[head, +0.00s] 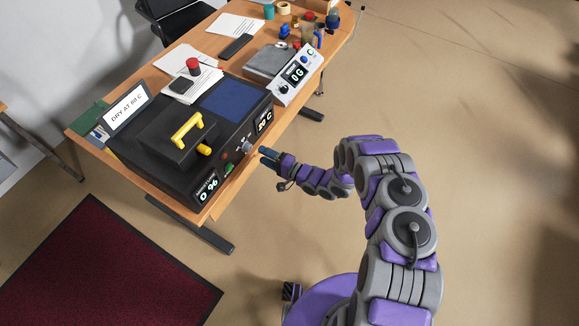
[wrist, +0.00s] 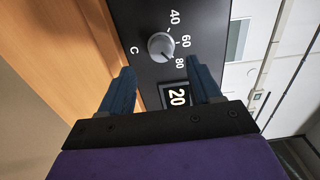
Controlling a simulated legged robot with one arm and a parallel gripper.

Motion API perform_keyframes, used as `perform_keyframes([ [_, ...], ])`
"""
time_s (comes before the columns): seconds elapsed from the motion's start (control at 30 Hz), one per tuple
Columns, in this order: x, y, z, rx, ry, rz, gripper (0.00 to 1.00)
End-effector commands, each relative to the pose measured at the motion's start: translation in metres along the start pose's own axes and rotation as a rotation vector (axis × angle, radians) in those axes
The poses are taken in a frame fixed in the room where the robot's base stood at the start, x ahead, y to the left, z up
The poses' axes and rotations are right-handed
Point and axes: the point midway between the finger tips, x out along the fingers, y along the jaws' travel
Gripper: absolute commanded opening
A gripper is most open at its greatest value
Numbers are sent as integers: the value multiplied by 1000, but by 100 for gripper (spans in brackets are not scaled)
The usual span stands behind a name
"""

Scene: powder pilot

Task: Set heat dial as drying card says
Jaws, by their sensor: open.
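The drying card (head: 125,108) is a white sign on the back left of the black machine and appears to read "DRY AT 80 C". The heat dial (wrist: 161,46) is a round grey knob on the black front panel, with 40, 60 and 80 marked around it. It also shows small in the head view (head: 247,147). I cannot tell where its pointer sits. The temperature display (wrist: 177,97) beside it reads 20. My gripper (wrist: 164,76) is open and empty, its blue fingers (head: 267,155) short of the dial, which appears between and beyond the tips.
The black machine (head: 150,165) stands on the wooden table (head: 225,195), with a yellow-handled lid (head: 187,130) and another display (head: 208,188) reading 0 96. A scale (head: 293,78) and papers (head: 190,85) are behind. The floor right of the table is clear.

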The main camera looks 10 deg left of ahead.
Motion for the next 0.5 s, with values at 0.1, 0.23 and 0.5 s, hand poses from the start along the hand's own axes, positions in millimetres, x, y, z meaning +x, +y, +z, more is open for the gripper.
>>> perform_keyframes([
  [0.1,-28,0,-2,1,5,3,63],
  [0.23,-57,1,-2,2,6,4,63],
  [0.5,-100,2,-2,1,5,4,63],
])
